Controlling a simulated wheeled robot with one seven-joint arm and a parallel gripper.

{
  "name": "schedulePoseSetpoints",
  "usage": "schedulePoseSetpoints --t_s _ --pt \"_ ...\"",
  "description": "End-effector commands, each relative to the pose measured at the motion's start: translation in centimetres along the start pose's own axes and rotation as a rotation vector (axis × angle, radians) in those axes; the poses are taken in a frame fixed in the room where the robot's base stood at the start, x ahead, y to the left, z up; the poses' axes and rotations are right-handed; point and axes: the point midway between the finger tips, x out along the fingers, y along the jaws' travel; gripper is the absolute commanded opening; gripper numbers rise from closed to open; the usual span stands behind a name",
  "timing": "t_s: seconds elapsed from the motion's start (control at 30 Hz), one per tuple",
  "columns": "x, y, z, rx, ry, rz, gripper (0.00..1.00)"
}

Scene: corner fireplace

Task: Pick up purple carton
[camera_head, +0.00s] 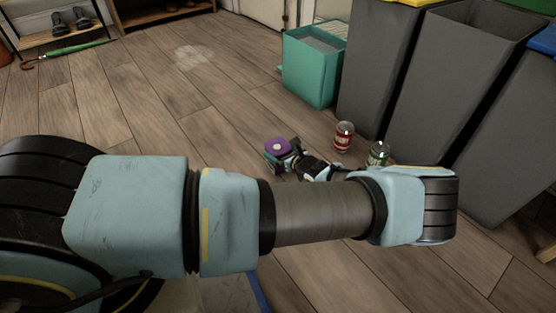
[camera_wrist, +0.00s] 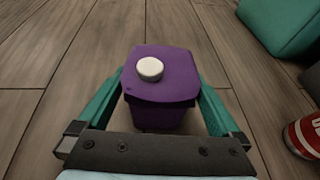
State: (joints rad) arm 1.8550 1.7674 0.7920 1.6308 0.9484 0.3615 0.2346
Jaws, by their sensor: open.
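The purple carton (camera_wrist: 160,85) stands upright on the wood floor, with a white round cap on its top. In the wrist view it sits between the two teal fingers of my gripper (camera_wrist: 160,100), one on each side. The fingers are open; whether they touch the carton's sides I cannot tell. In the head view the carton (camera_head: 277,147) shows just beyond my gripper (camera_head: 285,160), whose fingers are partly hidden by the wrist. The carton's lower part is hidden there.
A red can (camera_head: 344,137) and a green can (camera_head: 378,154) stand right of the carton. A teal bin (camera_head: 312,72) is behind. Tall grey bins (camera_head: 375,70) line the right. A shoe rack (camera_head: 60,35) and a green umbrella (camera_head: 70,50) are far left. The left floor is clear.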

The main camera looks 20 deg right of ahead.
Motion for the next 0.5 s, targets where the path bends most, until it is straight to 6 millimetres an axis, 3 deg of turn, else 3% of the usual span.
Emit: schedulePoseSetpoints --t_s 0.3,0.5 --pt "4.3 0.0 -0.8 -0.001 -0.001 0.003 1.0" --pt "4.7 0.0 -0.4 0.001 0.0 0.0 1.0"
